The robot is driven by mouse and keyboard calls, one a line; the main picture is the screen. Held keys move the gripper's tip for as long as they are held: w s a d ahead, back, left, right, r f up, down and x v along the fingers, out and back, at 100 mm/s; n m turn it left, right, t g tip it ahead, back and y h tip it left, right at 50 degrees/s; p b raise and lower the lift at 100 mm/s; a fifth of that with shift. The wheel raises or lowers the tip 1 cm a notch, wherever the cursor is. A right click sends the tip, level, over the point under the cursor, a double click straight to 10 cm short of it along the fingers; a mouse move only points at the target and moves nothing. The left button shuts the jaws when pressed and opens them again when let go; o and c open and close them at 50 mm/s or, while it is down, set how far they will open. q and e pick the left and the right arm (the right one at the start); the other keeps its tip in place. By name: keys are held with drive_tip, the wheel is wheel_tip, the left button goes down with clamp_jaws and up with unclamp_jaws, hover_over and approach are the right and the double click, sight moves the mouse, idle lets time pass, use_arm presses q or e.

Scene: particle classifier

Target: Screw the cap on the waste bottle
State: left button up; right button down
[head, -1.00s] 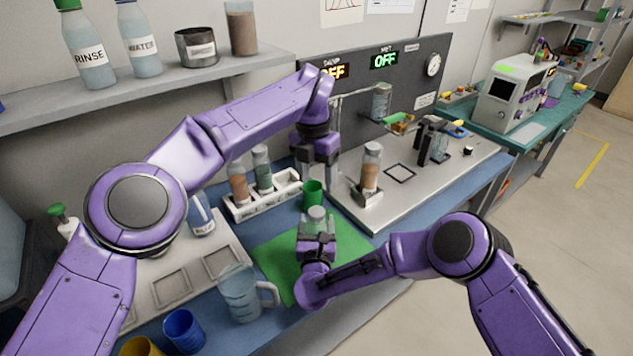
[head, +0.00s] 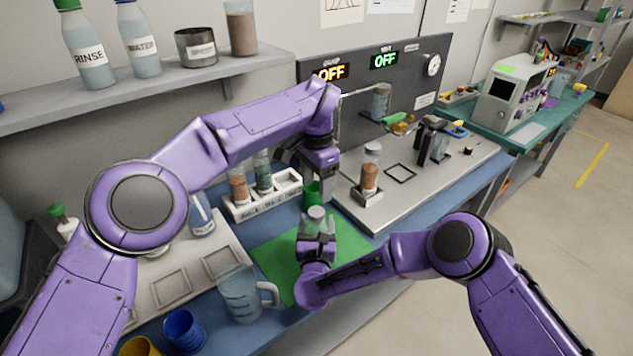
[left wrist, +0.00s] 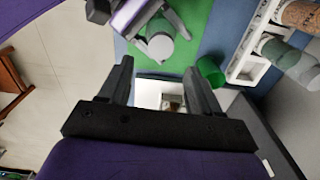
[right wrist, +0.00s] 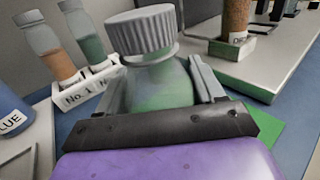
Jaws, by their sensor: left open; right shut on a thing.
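The waste bottle (right wrist: 160,85) is clear with greenish contents and stands upright in my right gripper (head: 317,228). A grey ribbed cap (right wrist: 140,32) sits on its neck; how tightly it is screwed I cannot tell. The cap also shows from above in the left wrist view (left wrist: 160,47). My right gripper is shut around the bottle body over the green mat (head: 270,255). My left gripper (head: 326,198) is open and empty, behind and slightly right of the bottle, apart from the cap. In the left wrist view the cap lies beyond its spread fingers (left wrist: 158,72).
A green cup (head: 311,194) stands close to the left gripper. A white rack (head: 262,203) with sample bottles is to its left. A bottle with brown contents (head: 369,178) stands on the grey plate at right. A beaker (head: 242,295) is at the front left of the mat.

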sight(316, 212)
idle(0.3)
use_arm(q)
drive_tip(key=shift+f, duration=4.05)
